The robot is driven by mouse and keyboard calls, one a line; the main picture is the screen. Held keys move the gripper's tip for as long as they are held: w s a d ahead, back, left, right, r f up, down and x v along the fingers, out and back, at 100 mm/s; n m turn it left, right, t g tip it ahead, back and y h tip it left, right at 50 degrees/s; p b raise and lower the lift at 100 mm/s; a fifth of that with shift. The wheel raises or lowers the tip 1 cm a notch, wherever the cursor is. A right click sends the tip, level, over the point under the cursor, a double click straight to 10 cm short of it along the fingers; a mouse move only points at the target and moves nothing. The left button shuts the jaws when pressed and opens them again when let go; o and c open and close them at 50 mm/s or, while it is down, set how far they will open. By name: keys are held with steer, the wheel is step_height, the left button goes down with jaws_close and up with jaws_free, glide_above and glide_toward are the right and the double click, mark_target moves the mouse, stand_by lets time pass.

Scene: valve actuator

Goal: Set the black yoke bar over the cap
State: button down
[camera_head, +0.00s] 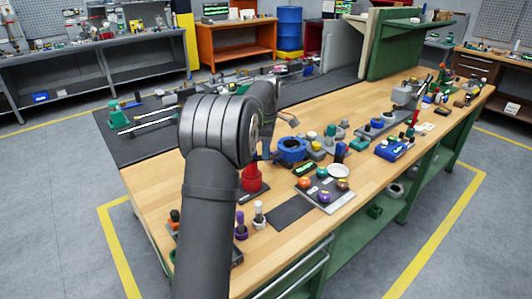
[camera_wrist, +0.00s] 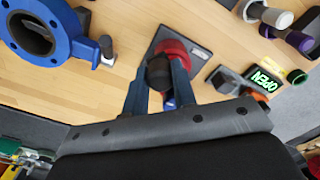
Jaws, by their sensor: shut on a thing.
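My gripper (camera_wrist: 159,68) shows in the wrist view with its two blue fingers shut on a dark, rounded piece, which I take for the black yoke bar (camera_wrist: 158,75). Its full length does not show. Just beyond it is a round red body (camera_wrist: 181,52) on a grey plate (camera_wrist: 202,54). The held piece overlaps the red body in this view, so I cannot tell whether they touch. In the head view the red body (camera_head: 252,179) stands upright on the bench, and my arm hides most of the gripper. I cannot make out a separate cap.
A blue ring-shaped valve body (camera_head: 291,150) stands close to the right of the red body; it also shows in the wrist view (camera_wrist: 62,46). A plate with coloured knobs (camera_head: 325,195) and small upright pegs (camera_head: 259,214) are nearby. A dark mat (camera_head: 290,212) is bare.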

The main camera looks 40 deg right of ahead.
steer(key=shift+w+d+n, duration=0.15)
steer(key=shift+w+n, duration=0.15)
steer(key=shift+n, duration=0.1)
steer(key=shift+w+r, duration=0.1)
steer(key=c, duration=1.2)
jaws_free()
step_height(320, 180, up, 17)
steer(key=shift+r, duration=0.15)
step_height(320, 180, down, 18)
steer(key=shift+r, duration=0.25)
steer(key=shift+r, duration=0.1)
stand_by(0.4)
